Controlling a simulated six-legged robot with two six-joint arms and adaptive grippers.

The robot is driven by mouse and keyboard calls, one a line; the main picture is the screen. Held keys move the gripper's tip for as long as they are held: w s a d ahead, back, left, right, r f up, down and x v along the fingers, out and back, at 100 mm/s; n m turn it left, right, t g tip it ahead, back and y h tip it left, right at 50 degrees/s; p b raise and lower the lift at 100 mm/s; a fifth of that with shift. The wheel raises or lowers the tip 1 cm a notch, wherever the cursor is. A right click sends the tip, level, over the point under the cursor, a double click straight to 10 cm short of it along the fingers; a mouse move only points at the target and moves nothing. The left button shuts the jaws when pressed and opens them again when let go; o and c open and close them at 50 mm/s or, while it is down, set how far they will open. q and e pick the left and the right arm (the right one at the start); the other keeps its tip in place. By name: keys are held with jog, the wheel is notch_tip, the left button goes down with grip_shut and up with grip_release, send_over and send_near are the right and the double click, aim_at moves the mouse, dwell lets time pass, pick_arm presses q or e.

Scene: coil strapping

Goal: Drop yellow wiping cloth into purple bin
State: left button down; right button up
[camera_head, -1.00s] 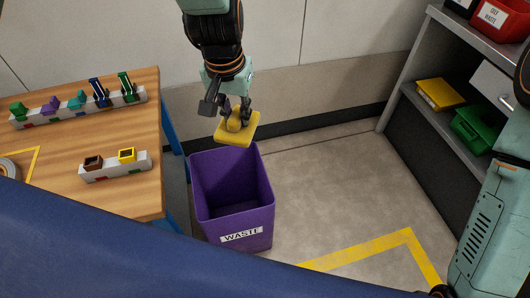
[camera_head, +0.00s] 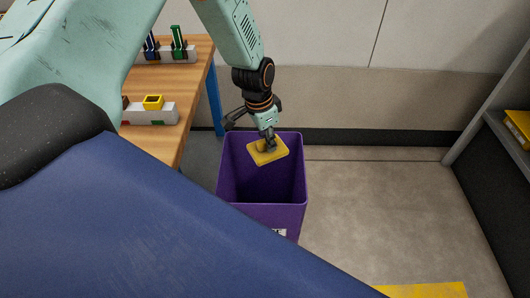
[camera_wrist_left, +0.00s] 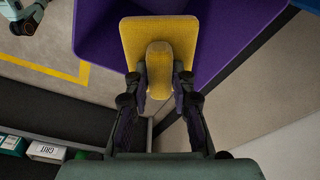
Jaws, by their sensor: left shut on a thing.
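The yellow wiping cloth (camera_head: 267,151) is a flat pad with a raised grip. My left gripper (camera_head: 268,143) is shut on that grip and holds the cloth at the mouth of the purple bin (camera_head: 262,217). In the left wrist view the cloth (camera_wrist_left: 160,52) sits between the two fingers of the gripper (camera_wrist_left: 159,82), with the purple bin (camera_wrist_left: 222,35) behind it. The bin stands open on the floor, its label partly hidden by a blue surface. My right gripper is not in the head view.
A wooden table (camera_head: 188,78) with block holders stands left of the bin. A grey shelf with a yellow tray (camera_head: 519,125) is at the right edge. A blue surface (camera_head: 150,225) fills the lower left. Floor right of the bin is clear.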

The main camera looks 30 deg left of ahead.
pick_arm(q)
jog(key=a+f, duration=0.2)
jog(key=shift+a+f, duration=0.25)
jog(key=shift+f, duration=0.15)
jog(key=shift+s+r, duration=0.1)
jog(key=shift+s, duration=0.05)
jog(key=shift+d+r, duration=0.35)
jog(key=shift+d, duration=0.1)
jog(key=shift+a+f, duration=0.25)
jog(key=shift+f+b, duration=0.35)
jog(key=shift+d+f+b, duration=0.2)
jog(key=shift+f+b, duration=0.7)
jog(key=shift+a+f+b, duration=0.15)
jog(key=shift+f+b, duration=0.5)
jog(key=shift+f, duration=0.25)
notch_tip(320, 180, down, 30)
jog(key=b, duration=0.6)
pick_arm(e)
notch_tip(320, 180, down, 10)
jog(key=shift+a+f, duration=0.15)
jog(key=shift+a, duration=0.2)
